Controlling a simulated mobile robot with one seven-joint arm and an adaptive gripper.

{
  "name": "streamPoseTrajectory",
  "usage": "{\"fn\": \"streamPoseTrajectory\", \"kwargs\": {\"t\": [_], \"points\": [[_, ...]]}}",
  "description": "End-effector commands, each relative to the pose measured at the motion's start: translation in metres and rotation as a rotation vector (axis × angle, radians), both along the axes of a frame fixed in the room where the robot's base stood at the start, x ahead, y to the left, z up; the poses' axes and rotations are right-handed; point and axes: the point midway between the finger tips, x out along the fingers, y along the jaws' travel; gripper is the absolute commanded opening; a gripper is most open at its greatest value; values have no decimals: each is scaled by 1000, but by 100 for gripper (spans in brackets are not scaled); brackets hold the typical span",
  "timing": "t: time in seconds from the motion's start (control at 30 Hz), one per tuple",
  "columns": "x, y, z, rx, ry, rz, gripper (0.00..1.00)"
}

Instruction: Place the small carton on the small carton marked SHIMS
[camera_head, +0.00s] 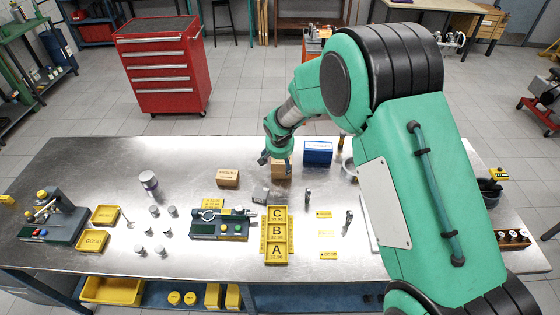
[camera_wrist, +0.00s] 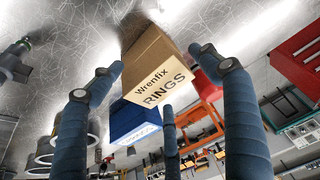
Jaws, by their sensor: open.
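A small brown carton (camera_wrist: 152,68) fills the middle of the wrist view, with "Wrenfix RINGS" printed on its pale label. In the head view it (camera_head: 281,172) stands on the steel bench right by my gripper (camera_head: 276,158), which partly covers it. My gripper's fingers (camera_wrist: 157,72) are spread open around the carton in the wrist view, and I cannot tell whether they touch it. A second small brown carton (camera_head: 228,178) stands on the bench to the left, its top bare. Its front print is too small to read.
A blue box (camera_head: 318,152) stands just right of the RINGS carton and also shows in the wrist view (camera_wrist: 134,121). A grey block (camera_head: 260,196), a gauge fixture (camera_head: 220,225) and yellow A-B-C trays (camera_head: 276,236) lie nearer the front. Bench between the two cartons is clear.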

Motion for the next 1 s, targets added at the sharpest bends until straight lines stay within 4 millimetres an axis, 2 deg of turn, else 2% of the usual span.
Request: {"fn": "streamPoseTrajectory", "kwargs": {"t": [0.27, 0.8, 1.0], "points": [[-5, 0, 16, 1, -2, 0, 77], [-35, 0, 92, 0, -2, 0, 77], [-43, 0, 109, 0, -1, 0, 77]]}}
